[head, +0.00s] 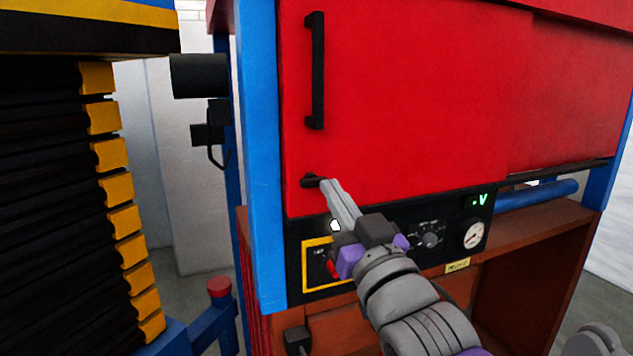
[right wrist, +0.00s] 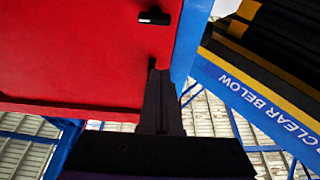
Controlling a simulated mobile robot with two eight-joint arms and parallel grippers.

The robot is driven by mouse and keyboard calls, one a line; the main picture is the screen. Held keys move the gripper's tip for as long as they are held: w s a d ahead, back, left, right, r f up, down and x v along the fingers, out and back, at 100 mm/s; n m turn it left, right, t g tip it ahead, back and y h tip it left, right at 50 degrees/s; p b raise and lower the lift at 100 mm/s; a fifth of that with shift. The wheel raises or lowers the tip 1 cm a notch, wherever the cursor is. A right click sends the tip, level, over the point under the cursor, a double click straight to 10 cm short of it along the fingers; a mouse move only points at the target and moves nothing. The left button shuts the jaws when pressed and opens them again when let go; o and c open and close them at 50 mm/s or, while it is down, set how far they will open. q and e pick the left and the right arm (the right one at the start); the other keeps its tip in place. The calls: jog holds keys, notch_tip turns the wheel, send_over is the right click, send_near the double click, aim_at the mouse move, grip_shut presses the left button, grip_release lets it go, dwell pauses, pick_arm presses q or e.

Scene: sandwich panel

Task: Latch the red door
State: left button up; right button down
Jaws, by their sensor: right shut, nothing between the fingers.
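The red door (head: 420,90) stands upright, its left edge close against the blue post. A long black handle (head: 318,70) runs vertically near that edge. Below it, a short black latch (head: 312,181) lies about horizontal; it also shows near the top of the right wrist view (right wrist: 154,17). My right gripper (head: 328,183) is shut and empty, its fingertips beside the latch's right end in the head view. In the right wrist view its fingers (right wrist: 152,75) show apart from the latch, with red door between. I cannot tell whether they touch the door. My left gripper is out of view.
A blue post (head: 260,150) borders the door on the left. Below the door is a black control panel (head: 410,250) with a knob and gauge (head: 473,234). Black bellows with yellow edging (head: 110,155) stand at the left. A blue bar (head: 540,193) runs at the right.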

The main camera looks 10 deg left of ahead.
aim_at(313, 181)
jog(key=p+x, duration=0.1)
jog(key=x, duration=0.8)
jog(key=shift+w+a+r+p, duration=0.15)
jog(key=shift+w+r+p, duration=0.05)
jog(key=shift+w+p, duration=0.1)
notch_tip(313, 181, down, 3)
jog(key=shift+w+f, duration=0.15)
jog(key=shift+f, duration=0.4)
